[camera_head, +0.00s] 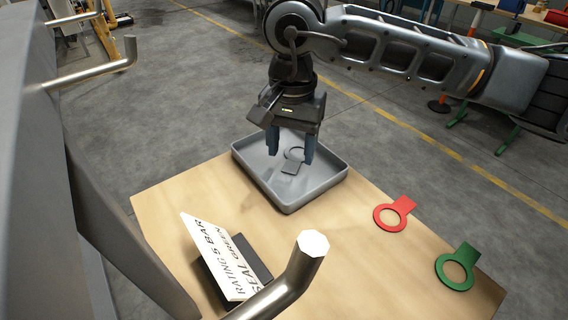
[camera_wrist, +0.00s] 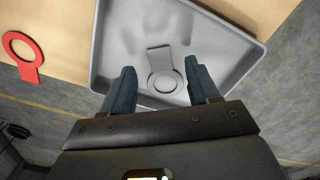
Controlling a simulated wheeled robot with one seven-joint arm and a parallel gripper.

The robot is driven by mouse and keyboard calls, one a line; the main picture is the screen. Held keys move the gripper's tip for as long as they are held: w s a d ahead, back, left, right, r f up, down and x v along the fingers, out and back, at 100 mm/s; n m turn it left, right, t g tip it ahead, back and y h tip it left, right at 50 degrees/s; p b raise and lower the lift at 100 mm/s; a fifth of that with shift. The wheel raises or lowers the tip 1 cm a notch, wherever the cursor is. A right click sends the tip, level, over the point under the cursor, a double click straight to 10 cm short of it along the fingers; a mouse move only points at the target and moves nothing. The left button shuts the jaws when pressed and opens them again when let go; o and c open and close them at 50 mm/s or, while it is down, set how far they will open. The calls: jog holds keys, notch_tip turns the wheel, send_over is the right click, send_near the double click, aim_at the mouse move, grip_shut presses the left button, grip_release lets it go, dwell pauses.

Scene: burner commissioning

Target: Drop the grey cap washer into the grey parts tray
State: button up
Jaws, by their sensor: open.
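The grey cap washer (camera_head: 292,163), a ring with a flat tab, lies on the floor of the grey parts tray (camera_head: 330,184). In the wrist view the washer (camera_wrist: 159,62) lies inside the tray (camera_wrist: 98,52), between and beyond my fingertips. My gripper (camera_head: 290,150) is above the tray with its fingers pointing down. Its two blue fingers are spread apart with nothing between them, as the wrist view of my gripper (camera_wrist: 160,75) also shows.
A red washer (camera_head: 393,213) and a green washer (camera_head: 457,267) lie on the wooden table (camera_head: 350,265) to the right. A tilted printed card (camera_head: 222,258) stands at the front left. Metal pipe ends (camera_head: 313,243) rise close in front and at the left.

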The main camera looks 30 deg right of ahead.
notch_tip(320, 180, up, 8)
jog(key=shift+b, duration=0.45)
jog(key=shift+f, duration=0.15)
